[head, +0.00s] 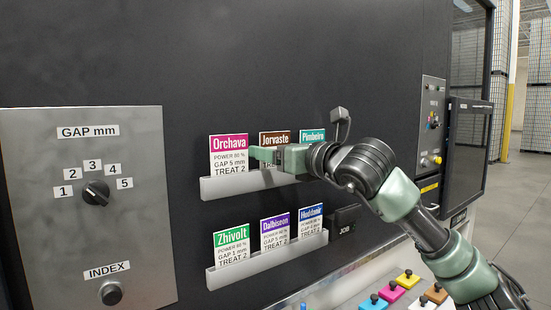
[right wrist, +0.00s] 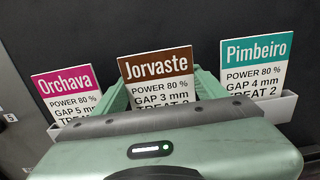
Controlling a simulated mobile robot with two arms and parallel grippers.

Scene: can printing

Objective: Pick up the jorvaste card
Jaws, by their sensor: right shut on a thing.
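The Jorvaste card (head: 275,137) has a brown header and stands in the upper rack (head: 228,188), between the Orchava card (head: 229,152) and the Pimbeiro card (head: 312,136). My right gripper (head: 264,155) reaches in from the right and is shut on the Jorvaste card, hiding its lower part in the head view. In the right wrist view the Jorvaste card (right wrist: 157,72) stands upright between the green fingers (right wrist: 160,92), its lower edge hidden by the gripper body. My left gripper is not in view.
A lower rack (head: 265,258) holds the Zhivolt (head: 232,245), Dalbiseon (head: 275,229) and Huddamir (head: 311,221) cards. A grey panel with a gap dial (head: 96,193) is at the left. Coloured knobbed blocks (head: 391,291) lie at the lower right.

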